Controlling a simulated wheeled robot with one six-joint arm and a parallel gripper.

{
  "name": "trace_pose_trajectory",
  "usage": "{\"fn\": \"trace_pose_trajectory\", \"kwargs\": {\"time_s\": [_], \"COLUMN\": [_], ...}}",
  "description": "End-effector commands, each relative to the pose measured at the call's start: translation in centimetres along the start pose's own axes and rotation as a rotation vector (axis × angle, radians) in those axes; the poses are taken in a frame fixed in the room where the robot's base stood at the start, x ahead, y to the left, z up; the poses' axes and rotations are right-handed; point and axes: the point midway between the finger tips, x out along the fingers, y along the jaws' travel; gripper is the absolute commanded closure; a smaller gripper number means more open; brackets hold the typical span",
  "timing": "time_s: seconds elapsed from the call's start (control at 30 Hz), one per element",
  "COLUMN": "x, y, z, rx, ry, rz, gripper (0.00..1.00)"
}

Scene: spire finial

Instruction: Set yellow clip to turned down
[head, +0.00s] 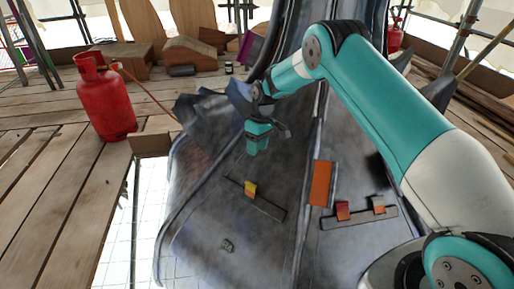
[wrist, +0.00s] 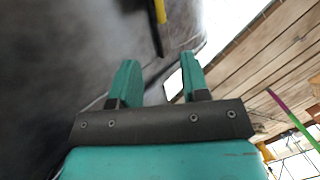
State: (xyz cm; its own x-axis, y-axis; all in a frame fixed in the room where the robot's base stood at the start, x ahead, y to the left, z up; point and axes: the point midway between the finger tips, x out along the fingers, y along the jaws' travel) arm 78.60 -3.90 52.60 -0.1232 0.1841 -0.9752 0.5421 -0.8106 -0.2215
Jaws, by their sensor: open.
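The yellow clip (head: 251,188) sits on a thin dark bar (head: 265,205) on the grey metal sheet, and it has an orange-red lower part in the head view. Part of a yellow piece, likely the same clip, shows at the top edge of the wrist view (wrist: 159,38). My gripper (head: 258,145) is above and behind the clip in the head view, apart from it. In the wrist view its two teal fingers (wrist: 159,82) are spread with nothing between them. Whether the clip is turned up or down is hard to tell at this size.
An orange plate (head: 322,183) stands right of the clip. Another bar (head: 360,218) holds an orange-red clip (head: 343,210) and a brownish clip (head: 378,204). A small grey piece (head: 227,245) lies lower on the sheet. A red gas cylinder (head: 104,100) stands on the planks at left.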

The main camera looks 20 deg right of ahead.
Motion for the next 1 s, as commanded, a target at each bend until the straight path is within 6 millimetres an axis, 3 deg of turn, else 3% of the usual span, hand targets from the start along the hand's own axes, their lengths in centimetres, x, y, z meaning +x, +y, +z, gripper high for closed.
{"fn": "trace_pose_trajectory", "kwargs": {"time_s": [0.3,0.47,1.0], "x": [-0.2,0.3,11.8], "y": [-2.9,-3.0,-0.8], "z": [0.7,1.1,1.1], "rx": [-0.001,0.001,0.0], "ry": [0.001,-0.002,-0.001], "rz": [0.165,0.193,0.191], "gripper": [0.58,0.58,0.58]}}
